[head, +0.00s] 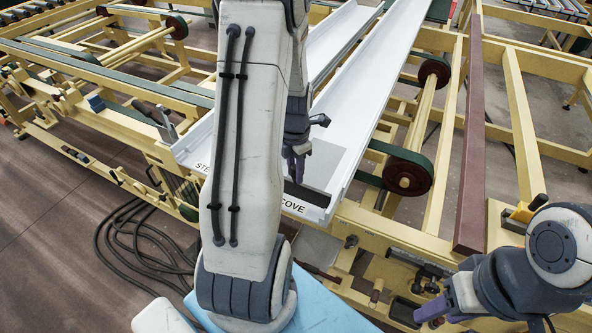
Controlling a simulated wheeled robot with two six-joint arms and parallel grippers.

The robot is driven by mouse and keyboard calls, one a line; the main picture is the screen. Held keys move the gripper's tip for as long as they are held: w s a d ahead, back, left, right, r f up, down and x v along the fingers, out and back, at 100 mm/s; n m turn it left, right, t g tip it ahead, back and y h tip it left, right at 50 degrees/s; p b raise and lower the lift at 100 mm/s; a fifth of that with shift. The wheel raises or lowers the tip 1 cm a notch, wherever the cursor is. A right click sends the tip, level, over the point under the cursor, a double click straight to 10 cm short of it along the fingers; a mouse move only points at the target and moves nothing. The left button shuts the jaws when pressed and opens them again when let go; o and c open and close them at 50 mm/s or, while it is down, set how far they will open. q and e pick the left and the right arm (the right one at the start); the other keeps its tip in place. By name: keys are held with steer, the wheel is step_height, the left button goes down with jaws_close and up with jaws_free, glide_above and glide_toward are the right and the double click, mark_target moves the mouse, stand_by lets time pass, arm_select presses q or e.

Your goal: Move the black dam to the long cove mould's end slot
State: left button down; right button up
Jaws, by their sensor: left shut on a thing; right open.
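The long cove mould (352,112) is a white channel running from the lower middle to the top right, with "COVE" printed on its near end. The black dam (307,194) is a dark strip across the mould near that end. My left gripper (297,172) is shut on the dam, fingers pointing down over the mould's near end. My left arm hides the dam's left part, so I cannot tell whether it is seated in a slot. My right gripper (432,312) is open and empty at the lower right, apart from the mould.
A second white mould (190,148), lettered "STE...", lies to the left, partly behind my arm. Yellow frames with green belts and dark red rollers (408,172) surround the moulds. A long maroon bar (471,150) lies to the right. Black cables (140,235) lie on the floor.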

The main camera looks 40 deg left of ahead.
arm_select(q)
steer(key=shift+f+b, duration=0.45)
steer(key=shift+f, duration=0.25)
steer(key=c, duration=0.5)
jaws_free()
steer(key=shift+c, duration=0.2)
step_height(320, 180, up, 11)
steer(key=shift+f+b, duration=0.2)
steer(key=shift+b, duration=0.85)
